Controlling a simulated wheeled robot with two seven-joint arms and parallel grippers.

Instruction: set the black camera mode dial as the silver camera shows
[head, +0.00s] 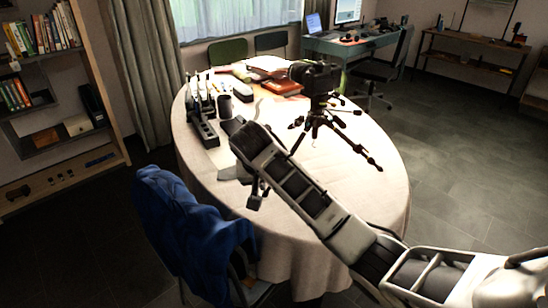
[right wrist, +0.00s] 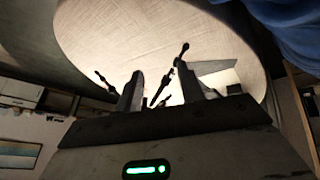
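The black camera (head: 315,77) stands upright on a black tripod (head: 322,122) on the round table, right of the middle in the head view. Its mode dial is too small and dark to make out. I cannot pick out a silver camera in either view. My right arm crosses the table from the lower right, its end left of the tripod and apart from the camera. In the right wrist view my right gripper (right wrist: 162,78) has its two fingers apart with nothing held. Thin black rods show beyond them. My left gripper is in neither view.
The cream-covered table (head: 375,190) holds a black holder (head: 204,130), a dark mug (head: 224,106) and books (head: 280,86). A blue jacket (head: 190,225) hangs on a chair at the near left. The table's right side is clear.

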